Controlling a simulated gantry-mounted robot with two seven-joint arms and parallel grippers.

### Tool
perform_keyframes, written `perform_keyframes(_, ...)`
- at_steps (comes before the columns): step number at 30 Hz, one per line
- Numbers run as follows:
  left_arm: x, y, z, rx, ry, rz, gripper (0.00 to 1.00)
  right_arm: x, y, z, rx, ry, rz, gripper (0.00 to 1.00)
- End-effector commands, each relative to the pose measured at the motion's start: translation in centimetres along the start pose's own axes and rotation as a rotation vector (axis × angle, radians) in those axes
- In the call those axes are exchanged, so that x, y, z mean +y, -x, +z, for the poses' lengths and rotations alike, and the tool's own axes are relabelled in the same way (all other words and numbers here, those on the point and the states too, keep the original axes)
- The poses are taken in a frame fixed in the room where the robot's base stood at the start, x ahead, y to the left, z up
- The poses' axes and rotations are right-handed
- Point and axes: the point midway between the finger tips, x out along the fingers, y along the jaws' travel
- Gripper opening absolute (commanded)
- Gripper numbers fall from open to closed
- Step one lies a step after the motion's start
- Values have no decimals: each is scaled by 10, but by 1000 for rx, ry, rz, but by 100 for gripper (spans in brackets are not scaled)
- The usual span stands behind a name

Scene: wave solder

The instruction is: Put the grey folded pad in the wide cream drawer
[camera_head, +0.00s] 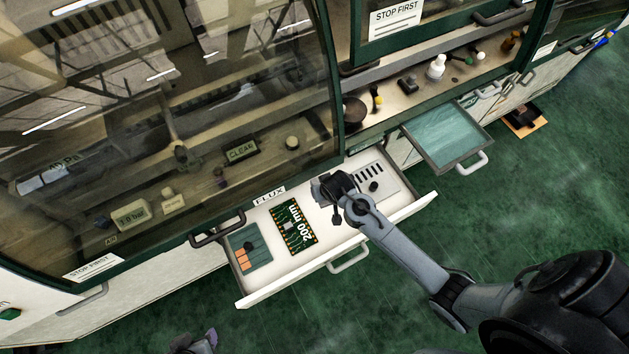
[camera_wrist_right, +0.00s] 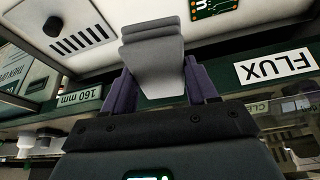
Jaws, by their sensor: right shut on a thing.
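The wide cream drawer (camera_head: 290,276) is pulled open under the FLUX label (camera_head: 268,196); its white floor shows in the right wrist view (camera_wrist_right: 225,42). My right gripper (camera_head: 330,190) is over the drawer's rear middle, close to the cabinet front. In the right wrist view its purple fingers (camera_wrist_right: 161,84) are shut on the grey folded pad (camera_wrist_right: 155,45). The pad's far end overlaps the drawer floor in that view; I cannot tell whether it touches. In the head view the gripper largely hides the pad. My left gripper (camera_head: 195,342) shows only partly at the bottom edge.
The drawer holds a green 200 mm board (camera_head: 294,228), a teal tray (camera_head: 250,262) with orange pieces at left, and a slotted grey plate (camera_head: 382,183) at right. A teal-topped drawer (camera_head: 447,135) stands open to the right. A glazed hood (camera_head: 170,120) rises behind.

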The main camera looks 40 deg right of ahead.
Motion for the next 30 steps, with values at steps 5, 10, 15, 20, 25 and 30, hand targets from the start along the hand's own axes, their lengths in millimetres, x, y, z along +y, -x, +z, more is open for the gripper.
perform_keyframes(5, 1, -29, 9, 0, 2, 1, 51, 18, -60, 32, 0, -43, 26, 28)
perform_keyframes(10, 1, -44, 14, -2, 1, 0, 51, 27, -89, 47, 4, -63, 36, 28)
perform_keyframes(15, 0, -49, 16, -2, -3, -5, 51, 31, -101, 54, 6, -71, 40, 28)
perform_keyframes(20, -2, -49, 16, -3, -8, -10, 51, 32, -102, 55, 6, -73, 41, 28)
perform_keyframes(25, -2, -48, 16, -3, -10, -11, 51, 32, -102, 55, 5, -73, 41, 28)
perform_keyframes(30, -2, -46, 16, -2, -9, -11, 51, 32, -101, 54, 5, -73, 41, 28)
